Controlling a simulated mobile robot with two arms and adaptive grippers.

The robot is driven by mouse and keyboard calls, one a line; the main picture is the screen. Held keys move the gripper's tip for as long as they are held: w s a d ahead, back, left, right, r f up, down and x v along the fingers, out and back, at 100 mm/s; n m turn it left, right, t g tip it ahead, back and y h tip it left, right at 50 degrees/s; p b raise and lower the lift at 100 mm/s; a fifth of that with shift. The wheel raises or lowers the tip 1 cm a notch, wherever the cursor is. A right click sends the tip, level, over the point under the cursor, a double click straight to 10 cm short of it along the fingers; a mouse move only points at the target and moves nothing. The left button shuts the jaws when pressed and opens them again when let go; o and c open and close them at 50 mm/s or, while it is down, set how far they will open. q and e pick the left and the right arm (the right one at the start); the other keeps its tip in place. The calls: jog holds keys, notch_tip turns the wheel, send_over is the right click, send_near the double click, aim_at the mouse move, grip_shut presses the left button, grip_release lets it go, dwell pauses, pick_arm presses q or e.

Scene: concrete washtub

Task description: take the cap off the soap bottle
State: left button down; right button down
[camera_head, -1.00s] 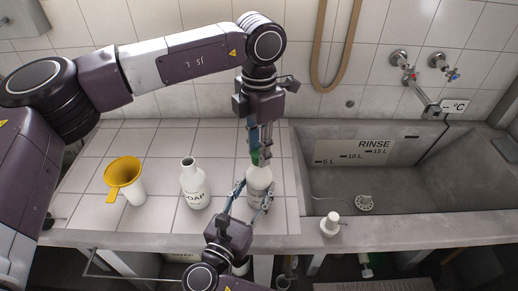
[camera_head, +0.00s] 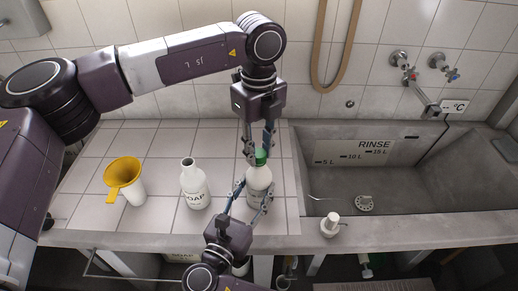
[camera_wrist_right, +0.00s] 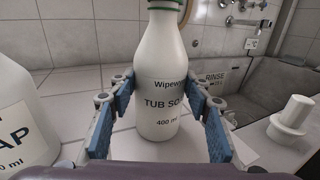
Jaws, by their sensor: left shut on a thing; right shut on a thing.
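The white tub soap bottle (camera_head: 259,181) stands upright on the tiled counter near the tub. Its green cap (camera_head: 261,157) sits at the top of the neck. In the right wrist view the bottle (camera_wrist_right: 160,75) shows its "TUB SOAP 400 ml" label, with only the lower edge of the green cap (camera_wrist_right: 167,4) in view. My left gripper (camera_head: 260,154) comes down from above and is shut on the green cap. My right gripper (camera_head: 248,200) comes from the front, low down, with its blue pads on both sides of the bottle body, shut on it.
A second white soap bottle (camera_head: 195,187), open at the top, stands to the left. Further left is a yellow funnel (camera_head: 123,173) in a white container. A white pump-like item (camera_head: 331,224) sits on the front edge of the concrete tub (camera_head: 430,217) at right.

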aim_at(259, 153)
pick_arm(q)
jog(key=shift+w+r, duration=0.15)
jog(key=shift+r, duration=0.05)
dwell(0.6)
jog(key=shift+r, duration=0.95)
jog(key=shift+r, duration=2)
pick_arm(e)
jog(key=c, duration=1)
grip_release()
jog(key=shift+o, duration=0.2)
jog(key=shift+s, duration=0.1)
jog(key=v, duration=0.7)
jog(key=shift+s+a, duration=0.1)
pick_arm(q)
jog(key=shift+f, duration=0.1)
pick_arm(e)
jog(key=shift+s, duration=0.1)
